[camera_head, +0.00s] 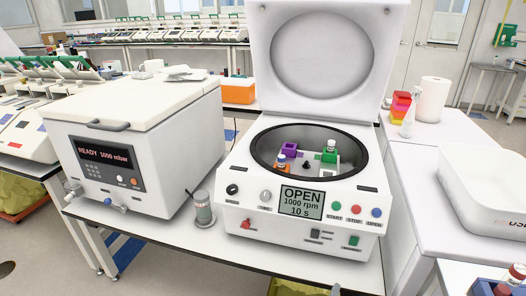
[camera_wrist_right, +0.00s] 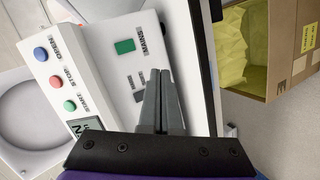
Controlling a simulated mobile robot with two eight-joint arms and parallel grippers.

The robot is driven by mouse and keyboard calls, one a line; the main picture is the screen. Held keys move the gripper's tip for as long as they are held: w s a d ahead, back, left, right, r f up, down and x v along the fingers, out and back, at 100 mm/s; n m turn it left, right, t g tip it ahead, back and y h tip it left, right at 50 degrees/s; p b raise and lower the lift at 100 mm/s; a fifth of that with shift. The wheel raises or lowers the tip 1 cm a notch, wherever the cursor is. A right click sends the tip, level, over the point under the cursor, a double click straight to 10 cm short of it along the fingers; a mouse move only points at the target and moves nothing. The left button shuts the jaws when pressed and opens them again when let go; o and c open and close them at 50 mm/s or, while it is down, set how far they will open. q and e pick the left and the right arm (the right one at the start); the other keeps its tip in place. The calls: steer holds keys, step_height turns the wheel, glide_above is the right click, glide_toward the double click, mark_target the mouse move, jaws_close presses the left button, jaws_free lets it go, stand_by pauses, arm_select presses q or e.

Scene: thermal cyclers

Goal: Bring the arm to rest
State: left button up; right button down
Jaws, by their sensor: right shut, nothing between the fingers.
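My right gripper shows in the wrist view (camera_wrist_right: 160,75). Its two grey fingers are together with nothing between them, in front of the centrifuge's lower front panel. In the head view only a small tip of it (camera_head: 335,290) seems to show at the bottom edge, below the centrifuge front. The white centrifuge (camera_head: 262,222) stands on the bench with its lid (camera_head: 320,55) raised. Its display (camera_head: 301,203) reads OPEN, 1000 rpm, 10 s. Purple, green, orange and white holders sit in its bowl, with vials in the orange and green ones. My left gripper is not in view.
A white vacuum unit (camera_head: 150,150) reading READY 1000 mbar stands at left. A white tray (camera_head: 485,195) is at right. In the wrist view, a cardboard box (camera_wrist_right: 288,70) with a yellow liner stands beyond the bench edge.

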steer(key=s+a+m+g+y, duration=0.2)
steer(key=s+m+g+y, duration=0.6)
steer(key=s, duration=1.5)
arm_select(q)
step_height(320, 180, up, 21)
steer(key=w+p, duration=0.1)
steer(key=p, duration=1.7)
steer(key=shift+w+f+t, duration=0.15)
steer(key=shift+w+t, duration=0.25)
arm_select(e)
step_height(320, 180, up, 21)
steer(key=w+m+t+h, duration=0.1)
steer(key=shift+w+a+h, duration=0.25)
steer(key=shift+w+h, duration=0.05)
steer(key=shift+w, duration=0.1)
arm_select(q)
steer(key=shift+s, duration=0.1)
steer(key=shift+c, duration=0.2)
arm_select(e)
steer(key=shift+s, duration=0.1)
